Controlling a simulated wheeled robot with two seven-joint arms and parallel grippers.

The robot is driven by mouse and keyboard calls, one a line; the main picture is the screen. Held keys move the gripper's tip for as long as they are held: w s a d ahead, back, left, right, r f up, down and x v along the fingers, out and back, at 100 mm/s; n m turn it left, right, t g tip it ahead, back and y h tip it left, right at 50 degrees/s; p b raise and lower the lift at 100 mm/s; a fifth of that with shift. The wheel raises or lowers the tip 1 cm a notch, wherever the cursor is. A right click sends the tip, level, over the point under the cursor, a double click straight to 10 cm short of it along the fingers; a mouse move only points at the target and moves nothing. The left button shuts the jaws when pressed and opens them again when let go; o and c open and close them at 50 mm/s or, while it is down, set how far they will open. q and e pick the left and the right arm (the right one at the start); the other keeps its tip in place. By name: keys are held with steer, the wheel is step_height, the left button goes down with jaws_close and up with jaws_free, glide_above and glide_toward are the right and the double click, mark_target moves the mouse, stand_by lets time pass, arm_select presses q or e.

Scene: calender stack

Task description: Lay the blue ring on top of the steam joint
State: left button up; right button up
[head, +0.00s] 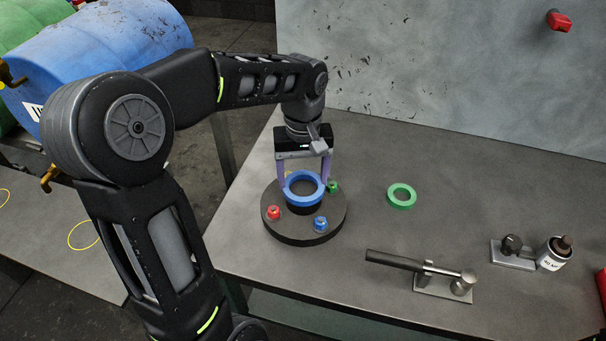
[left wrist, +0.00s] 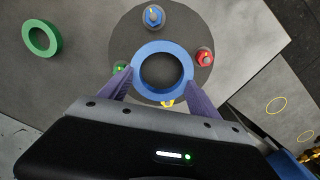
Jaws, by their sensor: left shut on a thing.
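The blue ring (head: 304,187) is held level between the purple fingers of my left gripper (head: 305,180). In the left wrist view the blue ring (left wrist: 162,73) sits between the two fingertips (left wrist: 162,84). Under it is the steam joint (head: 306,226), a dark round disc with red, blue and green fittings around it and a dark raised centre. The ring is over that centre; I cannot tell whether it touches it. A yellow fitting (left wrist: 167,103) is partly hidden by the ring. My right gripper is not in view.
A green ring (head: 401,196) lies flat on the grey table to the right of the joint. A toggle clamp (head: 440,277) and a small bottle (head: 554,253) stand further right. Blue and green barrels (head: 115,60) lie at the back left. The table between joint and clamp is clear.

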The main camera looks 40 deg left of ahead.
arm_select(q)
steer(key=shift+f, duration=0.2)
steer(key=o, duration=1.3)
steer(key=shift+o, duration=0.2)
steer(key=shift+r, duration=0.45)
step_height(320, 180, up, 12)
steer(key=p, duration=0.2)
steer(key=shift+f, duration=0.15)
